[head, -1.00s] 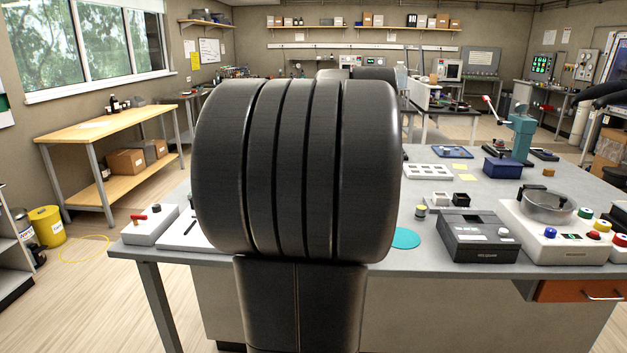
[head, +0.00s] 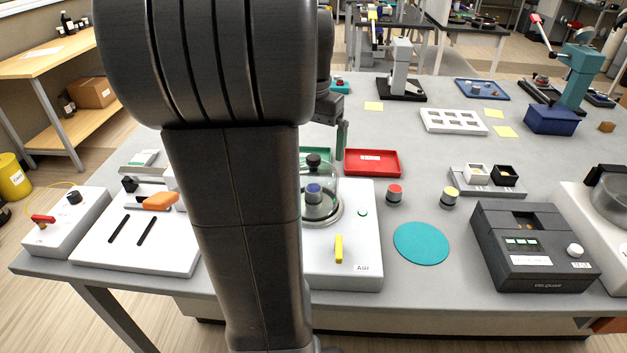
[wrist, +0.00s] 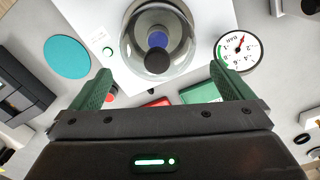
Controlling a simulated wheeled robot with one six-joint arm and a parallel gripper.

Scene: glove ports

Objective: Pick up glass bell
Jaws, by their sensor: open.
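The glass bell (head: 330,181) is a clear dome with a dark knob on top. It stands on a round base on a white device marked "AIR" (head: 345,272), over a small blue-topped jar (head: 314,196). My arm partly hides it in the head view. In the wrist view the bell (wrist: 181,22) is at top centre, with its dark knob towards the camera. My gripper (wrist: 162,80) is open, its two green fingers apart and apart from the bell. In the head view one finger (head: 341,140) shows behind and above the bell.
A red tray (head: 372,162) lies behind the device. A red-topped jar (head: 394,195), a yellow-topped jar (head: 448,197) and a teal disc (head: 421,243) are to the right. A dark grey instrument (head: 534,250) stands further right. A white panel with an orange handle (head: 160,201) is to the left.

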